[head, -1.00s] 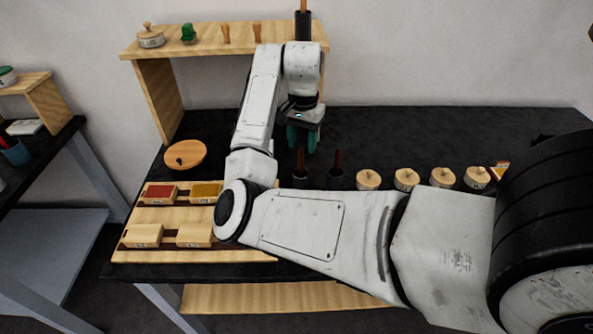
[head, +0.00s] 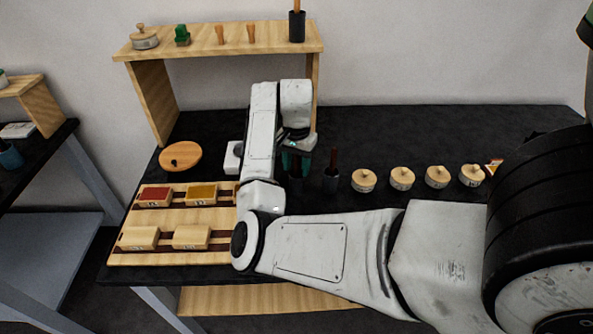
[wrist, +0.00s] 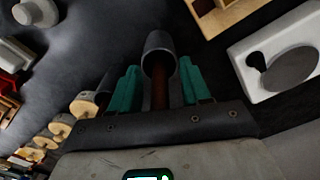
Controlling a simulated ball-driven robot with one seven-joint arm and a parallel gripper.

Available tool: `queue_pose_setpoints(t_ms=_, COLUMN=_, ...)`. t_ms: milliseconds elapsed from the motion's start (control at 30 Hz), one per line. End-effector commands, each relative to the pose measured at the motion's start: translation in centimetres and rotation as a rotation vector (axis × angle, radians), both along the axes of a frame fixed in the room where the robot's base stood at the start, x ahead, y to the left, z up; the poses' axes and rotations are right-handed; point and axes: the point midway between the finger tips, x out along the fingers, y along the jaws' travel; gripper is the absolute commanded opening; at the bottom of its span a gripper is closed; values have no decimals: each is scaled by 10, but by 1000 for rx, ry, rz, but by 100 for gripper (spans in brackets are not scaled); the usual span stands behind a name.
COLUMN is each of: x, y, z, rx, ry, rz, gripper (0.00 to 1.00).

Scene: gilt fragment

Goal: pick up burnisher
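My gripper (head: 297,160) points down over a dark cup (head: 295,186) behind my forearm. In the wrist view, its green fingers (wrist: 160,88) are open, one on each side of a reddish-brown tool handle (wrist: 160,93) standing in that cup, with gaps on both sides. A second dark cup (head: 331,182) with a dark red handle (head: 333,158) stands just to the right. No label shows which handle is the burnisher. The tools' lower ends are hidden in the cups.
Several round wooden-lidded tins (head: 364,180) stand in a row to the right. A white holder (head: 233,158) is close left of the gripper. A wooden tray (head: 125,258) with boxes and a round wooden disc (head: 181,156) lie farther left. A raised shelf (head: 200,47) stands behind.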

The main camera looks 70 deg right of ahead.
Motion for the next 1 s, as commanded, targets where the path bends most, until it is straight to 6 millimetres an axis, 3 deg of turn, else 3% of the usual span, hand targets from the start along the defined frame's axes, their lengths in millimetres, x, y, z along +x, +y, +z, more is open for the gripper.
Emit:
queue_pose_setpoints(t_ms=467, x=0, y=0, z=0, rx=0, ry=0, rz=0, gripper=1)
queue_pose_setpoints(t_ms=833, x=0, y=0, z=1, rx=0, ry=0, rz=0, gripper=0)
queue_pose_setpoints(t_ms=1000, x=0, y=-1, z=16, rx=-2, ry=-1, rz=-3, gripper=0)
